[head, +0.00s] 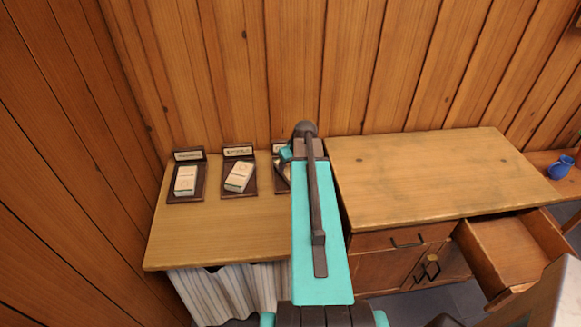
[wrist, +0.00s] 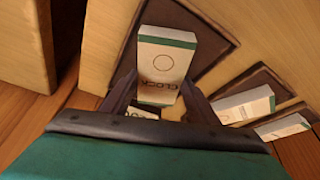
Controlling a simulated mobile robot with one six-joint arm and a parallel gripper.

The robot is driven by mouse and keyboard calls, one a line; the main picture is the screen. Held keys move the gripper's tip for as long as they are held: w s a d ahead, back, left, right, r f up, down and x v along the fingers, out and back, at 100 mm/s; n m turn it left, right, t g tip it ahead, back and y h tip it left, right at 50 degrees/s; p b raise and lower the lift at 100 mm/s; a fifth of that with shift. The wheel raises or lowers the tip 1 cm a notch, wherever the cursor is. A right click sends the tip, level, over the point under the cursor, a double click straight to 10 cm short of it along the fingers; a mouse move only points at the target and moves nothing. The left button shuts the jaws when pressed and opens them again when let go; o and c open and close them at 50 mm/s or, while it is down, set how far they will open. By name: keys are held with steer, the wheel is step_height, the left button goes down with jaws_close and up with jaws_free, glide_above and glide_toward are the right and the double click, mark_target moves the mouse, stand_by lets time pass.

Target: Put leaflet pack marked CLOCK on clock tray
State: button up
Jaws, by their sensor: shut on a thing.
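The leaflet pack marked CLOCK (wrist: 168,62) is white with green edges and a printed circle. In the wrist view it sits between the fingers of my gripper (wrist: 161,88), which is shut on it. A dark brown tray (wrist: 205,25) lies beneath the pack; I cannot tell whether the pack touches it. A small sign by this tray is mostly hidden by the gripper. In the head view the third tray (head: 284,184) shows only its left part, as my arm covers the rest and the held pack.
Two other dark trays, left (head: 186,198) and middle (head: 251,184), each bear a white pack and a sign. They stand on a wooden table (head: 215,235) against a plank wall. A taller cabinet (head: 430,175) with an open drawer (head: 515,255) stands to the right. A blue mug (head: 560,168) is far right.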

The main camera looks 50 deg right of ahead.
steer(key=shift+f, duration=0.15)
steer(key=o, duration=1.1)
steer(key=shift+o, duration=0.2)
steer(key=b+v, duration=0.2)
steer(key=v, duration=1)
steer(key=shift+r+b, duration=0.25)
steer(key=shift+b, duration=0.05)
